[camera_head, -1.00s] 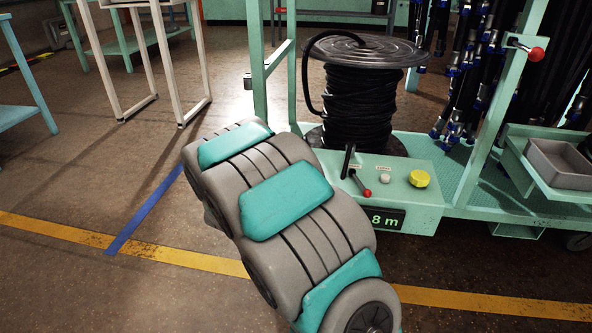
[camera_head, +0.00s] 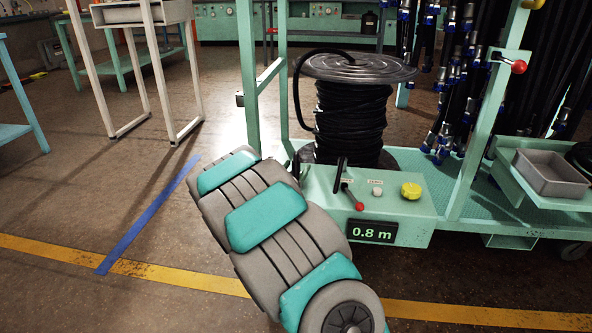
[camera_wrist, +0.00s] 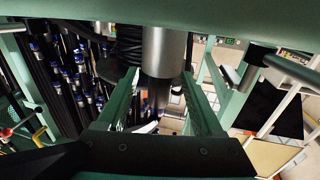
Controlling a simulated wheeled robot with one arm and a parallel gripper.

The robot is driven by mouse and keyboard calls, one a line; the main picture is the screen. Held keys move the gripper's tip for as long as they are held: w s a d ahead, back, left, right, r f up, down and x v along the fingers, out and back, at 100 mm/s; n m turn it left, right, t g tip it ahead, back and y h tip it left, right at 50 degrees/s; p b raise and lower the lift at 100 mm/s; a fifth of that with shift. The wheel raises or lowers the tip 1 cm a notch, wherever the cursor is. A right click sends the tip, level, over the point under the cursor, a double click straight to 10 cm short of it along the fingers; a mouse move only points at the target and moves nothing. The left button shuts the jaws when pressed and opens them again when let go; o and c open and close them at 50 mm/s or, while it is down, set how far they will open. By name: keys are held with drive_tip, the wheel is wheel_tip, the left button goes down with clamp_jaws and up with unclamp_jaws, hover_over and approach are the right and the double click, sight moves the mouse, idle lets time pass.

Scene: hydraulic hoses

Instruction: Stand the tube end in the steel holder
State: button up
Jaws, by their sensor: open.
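Black hose (camera_head: 350,115) is wound on a dark reel (camera_head: 358,67) on the green cart. My gripper is outside the head view.
The green cart carries a control box with a red-knobbed lever (camera_head: 353,197), a yellow button (camera_head: 411,190) and a display (camera_head: 372,232) reading 0.8 m. A grey bin (camera_head: 550,173) sits at right. Hoses with blue fittings (camera_head: 445,140) hang behind.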

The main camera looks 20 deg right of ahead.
drive_tip(key=shift+w+d, duration=0.2)
clamp_jaws()
idle(0.5)
